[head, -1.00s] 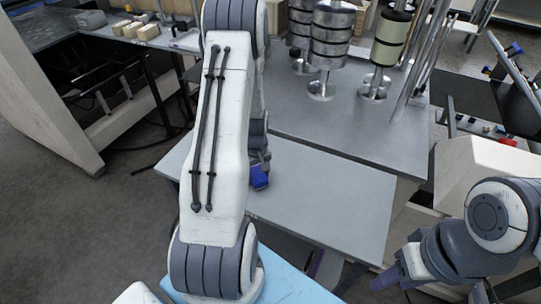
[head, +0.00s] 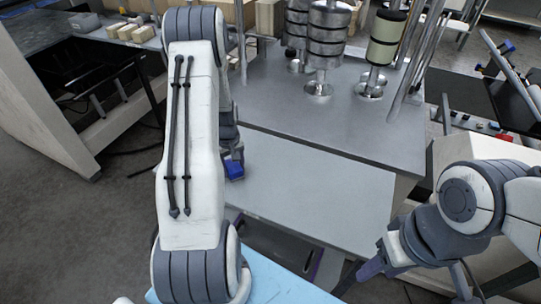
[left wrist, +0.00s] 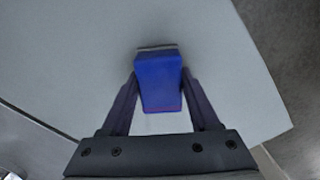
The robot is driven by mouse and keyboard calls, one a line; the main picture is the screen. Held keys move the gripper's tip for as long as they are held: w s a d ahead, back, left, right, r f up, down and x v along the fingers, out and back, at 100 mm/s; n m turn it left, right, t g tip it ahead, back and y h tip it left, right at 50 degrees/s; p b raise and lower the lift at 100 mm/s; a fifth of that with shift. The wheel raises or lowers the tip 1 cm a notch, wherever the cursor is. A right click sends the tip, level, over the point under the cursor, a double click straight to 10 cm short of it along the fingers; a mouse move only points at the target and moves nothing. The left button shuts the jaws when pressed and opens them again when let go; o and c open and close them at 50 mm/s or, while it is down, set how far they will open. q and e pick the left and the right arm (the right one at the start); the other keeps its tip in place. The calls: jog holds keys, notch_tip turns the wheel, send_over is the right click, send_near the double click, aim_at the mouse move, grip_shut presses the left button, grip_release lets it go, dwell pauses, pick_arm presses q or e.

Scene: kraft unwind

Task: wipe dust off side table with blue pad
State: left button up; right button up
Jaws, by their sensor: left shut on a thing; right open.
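The side table (head: 310,196) is a pale grey top in the middle of the head view. It also fills most of the left wrist view (left wrist: 70,60). My left gripper (left wrist: 160,92) is shut on the blue pad (left wrist: 159,82), with the pad over the table top. In the head view the blue pad (head: 234,169) shows beside my left arm at the table's left part; whether it touches the top I cannot tell. My right gripper (head: 362,284) is open and empty, low at the right, off the table's front edge. I cannot make out dust on the top.
A darker grey machine deck (head: 300,110) adjoins the table's far side, with steel stacks (head: 332,40) and a cream roll (head: 388,38) on posts. A bench (head: 60,100) stands at the left. A light blue surface (head: 275,280) lies at the near edge.

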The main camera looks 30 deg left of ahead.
pick_arm(q)
notch_tip(320, 180, up, 4)
jog(key=shift+d+p, duration=0.15)
jog(key=shift+p, duration=0.75)
jog(key=shift+r+p, duration=0.55)
jog(key=shift+r, duration=0.1)
jog(key=shift+r+p, duration=1.05)
jog(key=shift+r, duration=0.45)
